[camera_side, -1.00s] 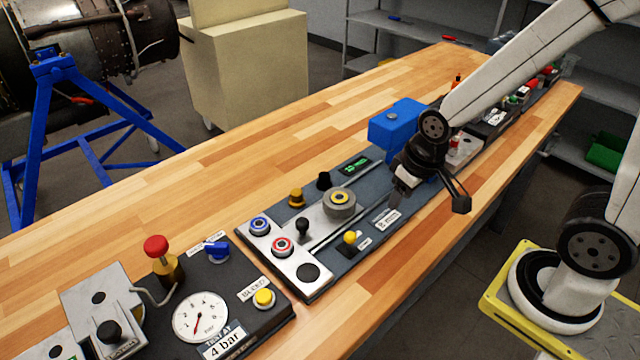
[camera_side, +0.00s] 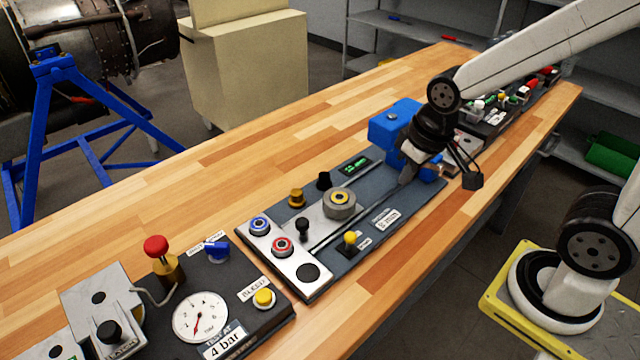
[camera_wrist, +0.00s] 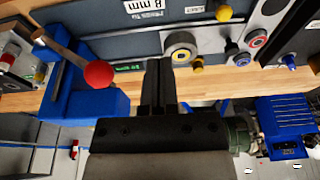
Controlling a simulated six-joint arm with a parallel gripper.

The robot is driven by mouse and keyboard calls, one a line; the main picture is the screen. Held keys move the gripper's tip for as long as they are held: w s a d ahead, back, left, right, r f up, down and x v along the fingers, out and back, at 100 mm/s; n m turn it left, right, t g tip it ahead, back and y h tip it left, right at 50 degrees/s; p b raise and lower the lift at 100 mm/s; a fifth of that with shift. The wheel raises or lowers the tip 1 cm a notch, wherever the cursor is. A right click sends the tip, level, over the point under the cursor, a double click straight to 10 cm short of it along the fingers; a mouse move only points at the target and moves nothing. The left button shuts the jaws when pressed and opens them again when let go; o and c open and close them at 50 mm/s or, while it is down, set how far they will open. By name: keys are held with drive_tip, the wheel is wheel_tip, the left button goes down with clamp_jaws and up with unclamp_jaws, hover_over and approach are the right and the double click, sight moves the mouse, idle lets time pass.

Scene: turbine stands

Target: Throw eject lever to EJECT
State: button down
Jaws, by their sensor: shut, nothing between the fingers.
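A small yellow-knobbed lever (camera_side: 350,237) stands on a black base at the front edge of the grey panel (camera_side: 335,262). A small white label sits beside it, too small to read surely; I take this as the eject lever. It also shows at the top of the wrist view (camera_wrist: 223,13). My gripper (camera_side: 406,176) is shut and empty, above the panel's right end, beside the blue block (camera_side: 388,128) and well apart from the yellow knob. The wrist view shows its closed fingers (camera_wrist: 158,82) with nothing between them.
A red-ball lever (camera_wrist: 98,74) on the blue block is close to my fingers. A round grey part with a yellow centre (camera_side: 340,202) and several knobs stand on the panel. A gauge panel (camera_side: 232,318) is at the left. The wooden bench behind is clear.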

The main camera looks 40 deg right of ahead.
drive_tip(key=w+d+r+n+t, duration=0.55)
drive_tip(key=w+n+t, duration=0.3)
drive_tip(key=n, duration=0.45)
drive_tip(key=s+a+f+n+g+y, duration=0.2)
drive_tip(key=s+n+g+y, duration=0.2)
drive_tip(key=s+n+g, duration=0.15)
drive_tip(key=s+a+f+n+g+y, duration=0.2)
drive_tip(key=s+n+g+y, duration=0.15)
drive_tip(key=s+n, duration=0.3)
drive_tip(key=shift+m, duration=0.6)
drive_tip(key=shift+w+f, duration=0.1)
drive_tip(key=shift+f, duration=2.45)
